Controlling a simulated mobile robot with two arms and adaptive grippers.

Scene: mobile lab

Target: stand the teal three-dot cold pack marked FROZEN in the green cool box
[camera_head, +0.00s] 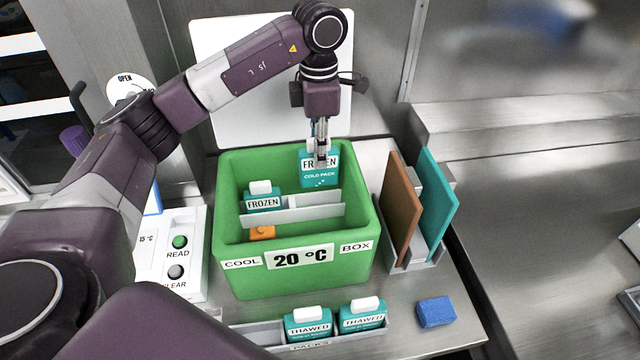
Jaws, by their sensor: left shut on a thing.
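My left gripper (321,150) is shut on a teal cold pack (320,178) marked FROZEN, with small dots under its COLD PACK label. The fingers cover part of the FROZEN word. The held pack is upright over or inside the back right part of the green cool box (295,280); whether it touches the floor I cannot tell. Another teal pack marked FROZEN (263,198) with a white cap stands in the box's back left part, behind a grey divider (292,212). The box front reads COOL BOX, 20 °C. My right gripper is not in view.
An orange item (262,233) lies in the box's front part. Two THAWED packs (308,325) (361,316) stand in a rack in front. A blue block (436,312), a rack with brown (402,200) and teal boards (436,200), and a READ button panel (180,242) surround the box.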

